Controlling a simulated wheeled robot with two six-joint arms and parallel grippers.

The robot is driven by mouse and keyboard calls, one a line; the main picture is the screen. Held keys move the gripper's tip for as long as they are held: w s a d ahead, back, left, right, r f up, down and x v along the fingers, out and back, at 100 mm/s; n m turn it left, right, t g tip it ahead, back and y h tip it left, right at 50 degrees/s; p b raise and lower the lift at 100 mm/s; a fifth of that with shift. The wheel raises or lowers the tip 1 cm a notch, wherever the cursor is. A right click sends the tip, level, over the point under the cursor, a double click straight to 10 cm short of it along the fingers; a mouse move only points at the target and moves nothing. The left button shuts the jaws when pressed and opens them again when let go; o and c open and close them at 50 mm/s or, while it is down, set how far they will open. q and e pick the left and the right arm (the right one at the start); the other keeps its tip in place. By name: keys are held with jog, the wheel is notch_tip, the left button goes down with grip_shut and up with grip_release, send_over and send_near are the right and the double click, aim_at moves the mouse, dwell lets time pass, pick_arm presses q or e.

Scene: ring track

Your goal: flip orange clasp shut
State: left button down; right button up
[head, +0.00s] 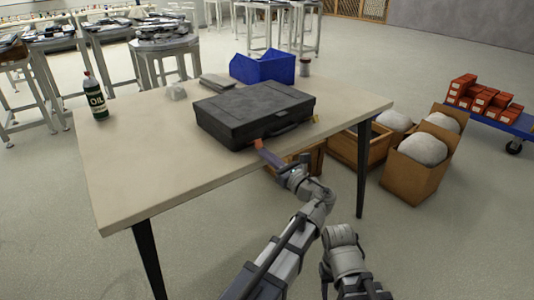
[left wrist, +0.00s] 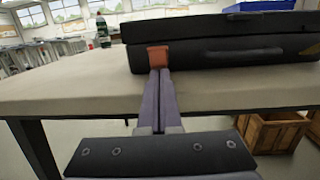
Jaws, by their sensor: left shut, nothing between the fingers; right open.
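A black case (head: 255,112) lies on the table with its lid down. The orange clasp (head: 258,143) is on its front, toward the left end. It also shows in the left wrist view (left wrist: 158,57), just below the lid's edge; I cannot tell whether it is latched. My left gripper (head: 264,153) is shut and empty, with its fingertips right at the clasp. In the left wrist view its purple fingers (left wrist: 159,74) end at the clasp's lower edge; contact is unclear. My right arm shows at the bottom of the head view, but its fingers are not visible.
A yellowish clasp (head: 315,119) is on the case's right front, past the handle (head: 287,129). The table (head: 150,165) also holds a blue bin (head: 262,67) and an oil bottle (head: 95,98). Wooden crates (head: 357,150) stand below.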

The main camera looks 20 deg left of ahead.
pick_arm(q)
jog(key=r+g+h+p, duration=0.1)
jog(key=r+h+p, duration=0.1)
jog(key=p, duration=0.5)
jog(key=a+r+g+h+p, duration=0.1)
jog(key=r+g+h+p, duration=0.1)
jog(key=p, duration=0.6)
jog(key=w+r+g+h+p, duration=0.1)
jog(key=r+g+h+p, duration=0.1)
jog(key=p, duration=0.5)
jog(key=shift+a+r+h, duration=0.3)
jog(key=shift+r+h, duration=0.1)
jog(key=shift+h, duration=0.2)
jog(key=shift+f+b, duration=0.3)
jog(key=shift+f, duration=0.15)
jog(key=shift+d, duration=0.1)
jog(key=shift+r, duration=0.1)
jog(key=shift+r+p, duration=0.75)
jog(key=shift+p, duration=0.1)
